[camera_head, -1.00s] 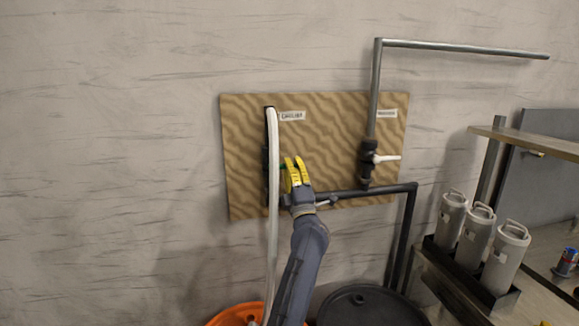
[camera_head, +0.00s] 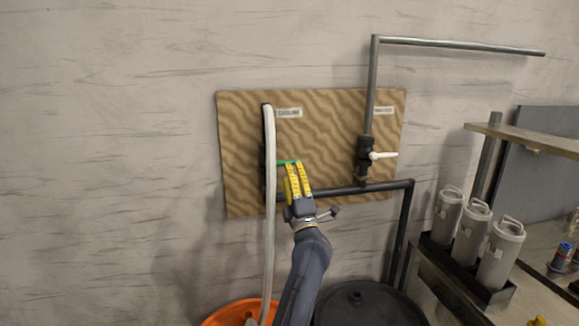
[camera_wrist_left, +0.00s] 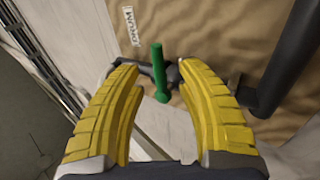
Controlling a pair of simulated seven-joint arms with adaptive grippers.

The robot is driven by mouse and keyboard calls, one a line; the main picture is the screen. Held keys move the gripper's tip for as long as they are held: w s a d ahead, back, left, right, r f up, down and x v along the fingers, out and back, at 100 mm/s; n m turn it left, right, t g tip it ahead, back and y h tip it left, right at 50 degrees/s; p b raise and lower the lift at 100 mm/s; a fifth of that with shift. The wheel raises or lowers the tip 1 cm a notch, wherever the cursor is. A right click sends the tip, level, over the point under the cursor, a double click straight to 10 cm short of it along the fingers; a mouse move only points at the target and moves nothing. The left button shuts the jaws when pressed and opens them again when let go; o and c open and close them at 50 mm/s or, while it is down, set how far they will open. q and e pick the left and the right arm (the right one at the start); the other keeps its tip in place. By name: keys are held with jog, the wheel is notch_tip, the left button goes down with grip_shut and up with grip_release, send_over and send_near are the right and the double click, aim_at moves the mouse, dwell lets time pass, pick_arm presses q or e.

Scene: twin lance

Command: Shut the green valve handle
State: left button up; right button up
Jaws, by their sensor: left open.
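The green valve handle (camera_head: 287,162) sticks out to the right from the dark pipe on the left of the brown wall panel. It also shows in the left wrist view (camera_wrist_left: 159,72), between and beyond the two yellow fingers. My left gripper (camera_head: 297,166) is open, its fingertips at or just below the handle in the head view. In the left wrist view the open fingers (camera_wrist_left: 156,78) lie on either side of the handle; I cannot tell whether they touch it.
A second valve with a white handle (camera_head: 382,155) sits on the right pipe. A pale hose (camera_head: 269,200) hangs left of my gripper. An orange drum (camera_head: 232,313) and a black drum (camera_head: 365,305) stand below. Grey canisters (camera_head: 473,234) stand in a rack at right.

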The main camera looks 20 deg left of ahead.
pick_arm(q)
jog(key=v, duration=0.7)
jog(key=shift+s+d, duration=0.2)
jog(key=shift+s, duration=0.05)
jog(key=shift+f, duration=0.15)
